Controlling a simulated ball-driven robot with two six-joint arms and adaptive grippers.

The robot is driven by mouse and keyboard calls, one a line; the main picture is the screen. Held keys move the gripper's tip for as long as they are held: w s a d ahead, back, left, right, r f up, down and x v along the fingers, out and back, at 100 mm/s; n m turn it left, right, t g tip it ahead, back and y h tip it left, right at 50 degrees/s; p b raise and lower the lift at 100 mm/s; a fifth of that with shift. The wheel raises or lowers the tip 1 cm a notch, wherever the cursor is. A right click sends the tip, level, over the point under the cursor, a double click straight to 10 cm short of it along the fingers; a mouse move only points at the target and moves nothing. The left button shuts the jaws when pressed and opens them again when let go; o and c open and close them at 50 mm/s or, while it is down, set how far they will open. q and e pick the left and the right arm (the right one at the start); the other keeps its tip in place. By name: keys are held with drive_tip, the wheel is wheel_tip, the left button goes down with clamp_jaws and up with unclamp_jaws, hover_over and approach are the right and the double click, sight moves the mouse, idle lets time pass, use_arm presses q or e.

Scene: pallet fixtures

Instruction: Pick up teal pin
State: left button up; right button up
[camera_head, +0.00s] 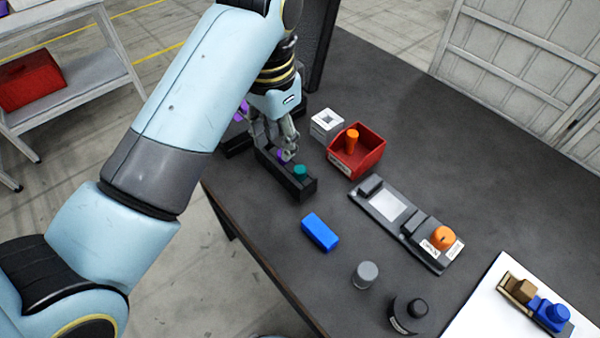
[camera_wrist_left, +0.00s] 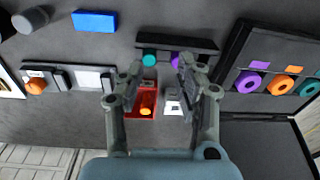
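The teal pin (camera_head: 300,171) stands in the near end of a black rack (camera_head: 296,188) on the dark table. A purple pin (camera_head: 284,156) stands beside it in the same rack. My left gripper (camera_head: 285,147) is over the rack, close to the purple pin, and partly covers the rack. In the left wrist view the left gripper (camera_wrist_left: 157,76) is open and empty. The teal pin (camera_wrist_left: 149,61) shows between its fingertips there, and the purple pin (camera_wrist_left: 174,58) is close to the right finger. My right gripper is out of view.
A red bin (camera_head: 369,162) with an orange pin (camera_head: 351,139) and a white block (camera_head: 326,123) stand right of the rack. A blue block (camera_head: 319,232), grey cylinder (camera_head: 365,274), black bottle (camera_head: 408,314) and grey fixture (camera_head: 430,257) are nearer. A dark panel with colored rings (camera_wrist_left: 249,82) is beside the rack.

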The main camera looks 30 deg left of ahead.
use_arm(q)
drive_tip(key=w+d+r, duration=0.1)
drive_tip(key=w+d, duration=0.1)
drive_tip(key=w, duration=0.1)
hover_over(300, 169)
drive_tip(key=shift+m+g, duration=0.4)
wheel_tip(300, 169, down, 5)
drive_tip(key=shift+r, duration=0.1)
wheel_tip(300, 169, down, 6)
drive_tip(key=shift+r+p, duration=0.25)
drive_tip(key=shift+p, duration=0.6)
clamp_jaws()
